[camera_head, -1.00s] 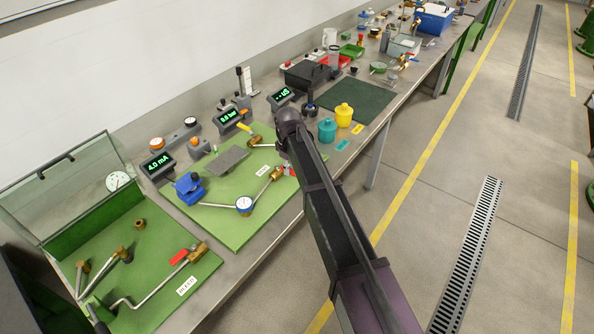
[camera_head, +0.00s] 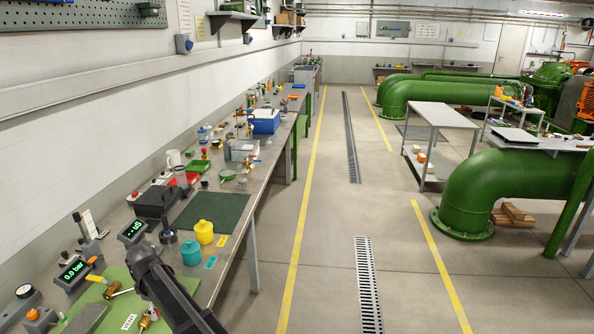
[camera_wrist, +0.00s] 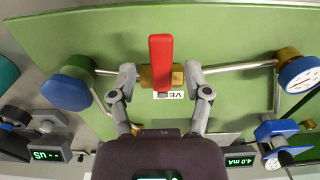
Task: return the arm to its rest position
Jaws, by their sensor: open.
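My gripper (camera_wrist: 160,86) shows in the wrist view with its two grey fingers apart. Between and just beyond the fingertips is a valve with a red lever handle (camera_wrist: 161,60) and a brass body (camera_wrist: 150,78); whether the fingers touch it is unclear. The valve sits in a pipe run over a green board (camera_wrist: 225,40). In the head view my dark arm reaches over the near end of the bench, and the gripper itself is out of sight there.
The long grey bench (camera_head: 232,205) runs along the left wall, carrying meters, yellow (camera_head: 204,232) and teal (camera_head: 190,253) containers and a blue box (camera_head: 263,121). A white-topped table (camera_head: 432,115) and green pipes (camera_head: 470,195) stand right. The floor between is clear.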

